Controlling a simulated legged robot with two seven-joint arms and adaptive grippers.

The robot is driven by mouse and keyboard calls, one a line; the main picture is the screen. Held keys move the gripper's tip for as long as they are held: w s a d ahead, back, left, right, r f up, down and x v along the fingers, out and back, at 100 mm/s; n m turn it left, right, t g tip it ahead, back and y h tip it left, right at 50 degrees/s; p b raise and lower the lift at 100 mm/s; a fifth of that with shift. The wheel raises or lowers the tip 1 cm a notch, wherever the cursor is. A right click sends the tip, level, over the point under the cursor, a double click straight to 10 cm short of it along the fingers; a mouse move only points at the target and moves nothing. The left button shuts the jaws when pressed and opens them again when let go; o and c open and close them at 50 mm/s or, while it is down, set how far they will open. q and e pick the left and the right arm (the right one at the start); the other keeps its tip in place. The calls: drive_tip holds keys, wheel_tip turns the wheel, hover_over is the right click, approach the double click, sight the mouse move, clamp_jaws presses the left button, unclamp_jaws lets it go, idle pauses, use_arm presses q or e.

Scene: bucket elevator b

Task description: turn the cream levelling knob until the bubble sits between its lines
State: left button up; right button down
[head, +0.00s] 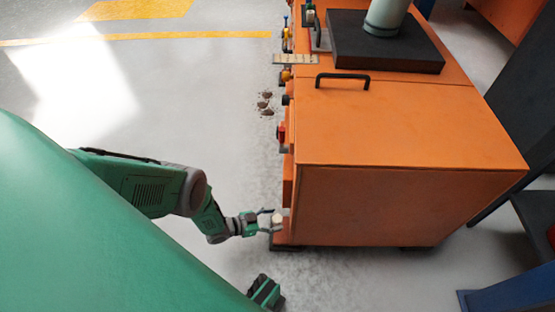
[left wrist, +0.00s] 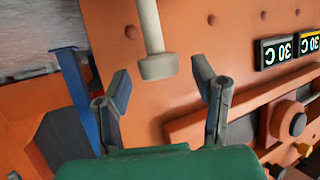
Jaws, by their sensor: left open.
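The cream levelling knob (left wrist: 158,67) shows in the left wrist view as a short round head on a pale shaft. It lies just beyond the gap between the fingertips of my left gripper (left wrist: 161,84), which is open and not visibly touching it. In the head view my left gripper (head: 269,222) is at the lower left corner of the orange machine (head: 400,125), with the small cream knob (head: 277,217) at its fingertips. The bubble and its lines cannot be made out in either view.
Along the machine's left side are a red control (head: 281,135) and several small fittings. The grey floor left of the machine is mostly clear.

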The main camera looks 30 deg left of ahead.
use_arm(q)
drive_tip(key=shift+x, duration=0.85)
drive_tip(key=c, duration=1.2)
drive_tip(key=n+t+y, duration=0.1)
drive_tip(key=n+y, duration=0.1)
drive_tip(key=n, duration=0.1)
drive_tip(key=shift+y, duration=0.4)
drive_tip(key=shift+s+n+t+y, duration=0.1)
drive_tip(key=shift+n+t+y, duration=0.5)
drive_tip(key=shift+n+y, duration=1.85)
drive_tip(key=shift+a+y, duration=0.1)
drive_tip(key=shift+y, duration=0.35)
